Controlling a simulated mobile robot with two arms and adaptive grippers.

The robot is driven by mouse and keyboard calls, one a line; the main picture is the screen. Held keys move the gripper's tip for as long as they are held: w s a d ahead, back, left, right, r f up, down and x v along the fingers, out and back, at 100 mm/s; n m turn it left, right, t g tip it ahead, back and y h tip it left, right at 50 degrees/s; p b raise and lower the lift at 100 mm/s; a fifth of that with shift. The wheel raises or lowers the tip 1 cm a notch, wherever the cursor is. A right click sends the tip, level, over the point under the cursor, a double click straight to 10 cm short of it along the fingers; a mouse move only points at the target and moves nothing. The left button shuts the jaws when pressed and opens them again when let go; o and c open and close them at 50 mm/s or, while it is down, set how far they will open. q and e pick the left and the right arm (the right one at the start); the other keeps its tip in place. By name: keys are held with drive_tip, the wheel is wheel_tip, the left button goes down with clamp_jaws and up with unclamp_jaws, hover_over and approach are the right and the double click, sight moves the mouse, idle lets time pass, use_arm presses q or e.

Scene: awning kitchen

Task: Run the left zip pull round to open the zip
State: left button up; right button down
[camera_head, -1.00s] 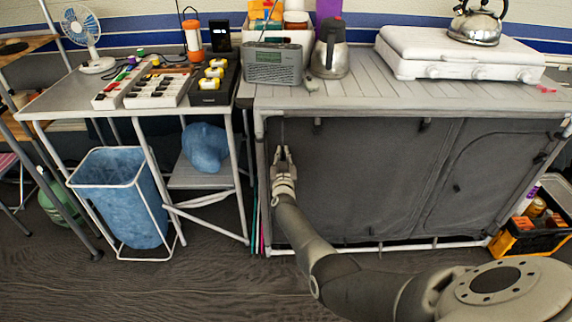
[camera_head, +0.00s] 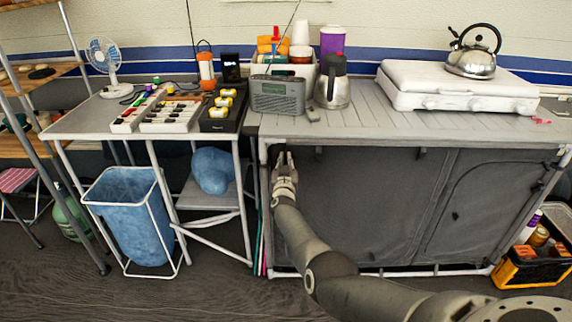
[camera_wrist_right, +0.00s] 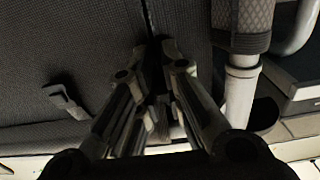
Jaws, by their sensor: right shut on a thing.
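The dark grey fabric cabinet front (camera_head: 365,215) hangs below the slatted counter. My right gripper (camera_head: 285,156) is at its upper left corner, just below the counter edge. In the right wrist view my right gripper's fingers (camera_wrist_right: 154,62) are close together at a dark seam (camera_wrist_right: 150,18) in the fabric. They are shut on the left zip pull, which is mostly hidden between them. The left panel looks flat and hanging; how far its zip is parted cannot be told. My left gripper is not in view.
A pale frame post (camera_wrist_right: 240,92) stands close to the right of the fingers in the wrist view. A small grey clip (camera_wrist_right: 66,101) is on the left. The counter (camera_head: 350,122) overhangs the gripper. A blue bin (camera_head: 132,215) stands left; an orange-and-black crate (camera_head: 528,267) stands right.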

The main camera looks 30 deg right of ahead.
drive_tip(key=shift+w+r, duration=0.1)
drive_tip(key=shift+r, duration=0.25)
drive_tip(key=c, duration=1.5)
unclamp_jaws()
drive_tip(key=shift+c, duration=0.2)
drive_tip(key=shift+f, duration=0.1)
drive_tip(key=shift+a, duration=0.1)
drive_tip(key=v, duration=0.2)
drive_tip(key=shift+s+a, duration=0.15)
drive_tip(key=shift+s, duration=0.25)
drive_tip(key=shift+v, duration=2.3)
